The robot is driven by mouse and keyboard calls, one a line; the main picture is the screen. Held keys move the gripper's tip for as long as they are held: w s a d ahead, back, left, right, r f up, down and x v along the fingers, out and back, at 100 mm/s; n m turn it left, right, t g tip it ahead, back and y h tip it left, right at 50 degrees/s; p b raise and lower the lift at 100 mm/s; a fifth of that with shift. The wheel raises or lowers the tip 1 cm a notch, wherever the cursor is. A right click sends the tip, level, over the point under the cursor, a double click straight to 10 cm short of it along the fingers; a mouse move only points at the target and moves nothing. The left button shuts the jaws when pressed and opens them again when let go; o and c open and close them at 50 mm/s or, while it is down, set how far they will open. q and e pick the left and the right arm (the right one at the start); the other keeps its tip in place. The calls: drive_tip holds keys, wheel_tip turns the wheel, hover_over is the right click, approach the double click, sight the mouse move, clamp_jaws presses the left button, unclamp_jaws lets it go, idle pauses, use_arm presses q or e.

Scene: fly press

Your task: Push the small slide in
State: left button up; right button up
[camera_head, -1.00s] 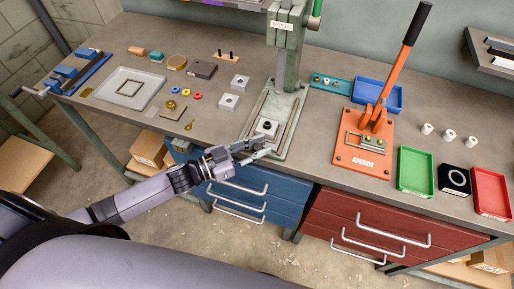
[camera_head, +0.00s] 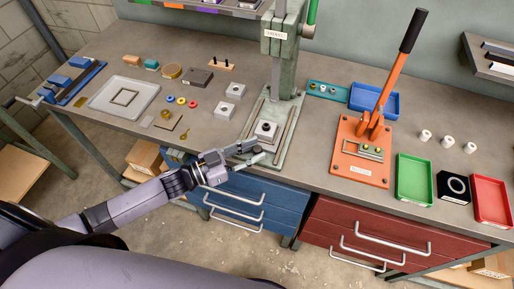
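The green fly press (camera_head: 282,75) stands at the back edge of the bench, with its base plate reaching to the front edge. What looks like the small slide (camera_head: 266,131), a small light plate carrying a block with a dark round centre, lies between two rails on that base. My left gripper (camera_head: 259,151) is at the front left of the base, just in front of the slide. Its two fingers are apart with nothing seen between them. I cannot tell whether a fingertip touches the slide. My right gripper is out of view.
An orange lever press (camera_head: 345,170) stands to the right, with a green tray (camera_head: 414,180) and a red tray (camera_head: 490,200) beyond it. Light square blocks (camera_head: 225,109) lie left of the green press. Blue drawers (camera_head: 255,203) are below the bench edge.

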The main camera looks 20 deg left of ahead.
use_arm(q)
drive_tip(key=v, duration=1)
drive_tip(key=shift+s, duration=0.15)
drive_tip(key=shift+a, duration=0.15)
